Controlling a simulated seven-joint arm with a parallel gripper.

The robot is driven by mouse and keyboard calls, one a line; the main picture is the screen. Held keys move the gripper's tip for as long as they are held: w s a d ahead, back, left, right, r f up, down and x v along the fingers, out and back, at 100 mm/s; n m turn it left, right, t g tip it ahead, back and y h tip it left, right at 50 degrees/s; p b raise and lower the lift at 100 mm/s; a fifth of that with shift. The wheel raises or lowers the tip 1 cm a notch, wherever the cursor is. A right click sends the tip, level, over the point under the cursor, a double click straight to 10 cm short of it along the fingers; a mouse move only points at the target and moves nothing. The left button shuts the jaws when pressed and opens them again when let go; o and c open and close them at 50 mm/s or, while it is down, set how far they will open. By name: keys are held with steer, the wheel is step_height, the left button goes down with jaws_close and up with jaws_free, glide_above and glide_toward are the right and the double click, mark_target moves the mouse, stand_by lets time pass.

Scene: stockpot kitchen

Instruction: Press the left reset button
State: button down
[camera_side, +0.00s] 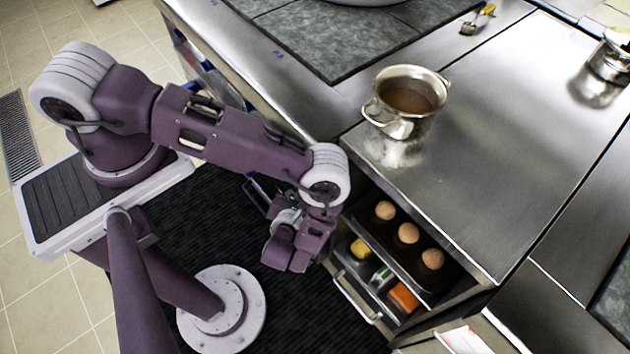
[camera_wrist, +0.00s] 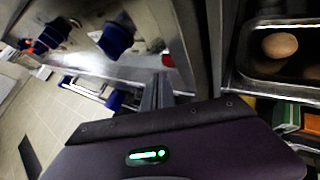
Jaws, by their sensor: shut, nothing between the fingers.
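My gripper (camera_side: 285,258) hangs low in front of the counter, left of the open shelves, in the side view. Its fingers are shut and empty, seen small and partly hidden by the wrist. In the wrist view, a steel panel carries a dark blue knob-like part (camera_wrist: 117,40) and another blue part (camera_wrist: 52,34) to its left. A small red part (camera_wrist: 168,60) shows to their right. I cannot tell which, if any, is the left reset button. In the side view the panel front is largely hidden by my arm.
A steel pot (camera_side: 405,122) of brown liquid stands on the steel counter (camera_side: 490,170). Below, an open tray (camera_side: 408,262) holds eggs, one also in the wrist view (camera_wrist: 280,45). An orange block (camera_side: 403,298) lies on the lower shelf. Open floor (camera_side: 45,290) is at left.

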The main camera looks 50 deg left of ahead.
steer(key=shift+w, duration=0.15)
stand_by(0.6)
steer(key=shift+w, duration=0.25)
steer(key=shift+w, duration=0.45)
stand_by(0.7)
steer(key=shift+s, duration=0.85)
steer(key=shift+s, duration=2.5)
